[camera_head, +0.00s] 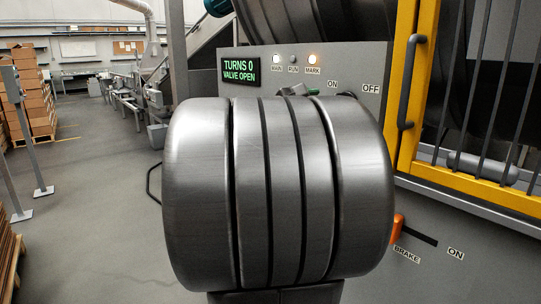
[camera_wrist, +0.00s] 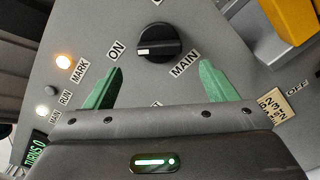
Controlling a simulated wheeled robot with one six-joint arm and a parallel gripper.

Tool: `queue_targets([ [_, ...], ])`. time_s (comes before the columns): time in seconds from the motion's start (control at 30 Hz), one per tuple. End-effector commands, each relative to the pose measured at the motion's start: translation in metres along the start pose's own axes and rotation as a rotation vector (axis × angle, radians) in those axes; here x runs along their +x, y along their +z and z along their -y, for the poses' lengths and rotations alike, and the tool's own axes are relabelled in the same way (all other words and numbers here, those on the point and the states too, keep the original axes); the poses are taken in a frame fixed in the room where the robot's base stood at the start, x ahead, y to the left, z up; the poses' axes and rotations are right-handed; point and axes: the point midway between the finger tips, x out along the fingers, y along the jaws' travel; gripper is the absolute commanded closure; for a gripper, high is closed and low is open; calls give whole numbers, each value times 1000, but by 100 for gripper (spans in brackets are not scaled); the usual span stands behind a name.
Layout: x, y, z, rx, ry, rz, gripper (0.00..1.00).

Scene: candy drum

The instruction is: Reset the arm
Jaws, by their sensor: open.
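My gripper (camera_wrist: 162,67) is open in the wrist view, its two green fingers apart with nothing between the tips. A black MAIN knob (camera_wrist: 165,42) is on the grey panel just beyond the fingertips, apart from them. Its white mark lies on the side towards an ON label. In the head view my own large grey arm link fills the middle and hides most of the gripper; only a little green shows above it.
The grey panel (camera_head: 262,60) bears a display (camera_head: 241,71) reading "TURNS 0 VALVE OPEN". The MAIN and MARK lamps are lit. An orange brake lever (camera_head: 397,228) is at the BRAKE label's left end. A yellow barred guard (camera_head: 405,75) stands right. Open floor lies left.

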Motion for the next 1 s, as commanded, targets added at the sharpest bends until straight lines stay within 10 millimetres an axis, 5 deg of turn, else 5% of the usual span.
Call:
queue_targets([
  [0.37,67,0,1,11,-2,2,21],
  [1.0,63,0,-3,669,2,0,21],
])
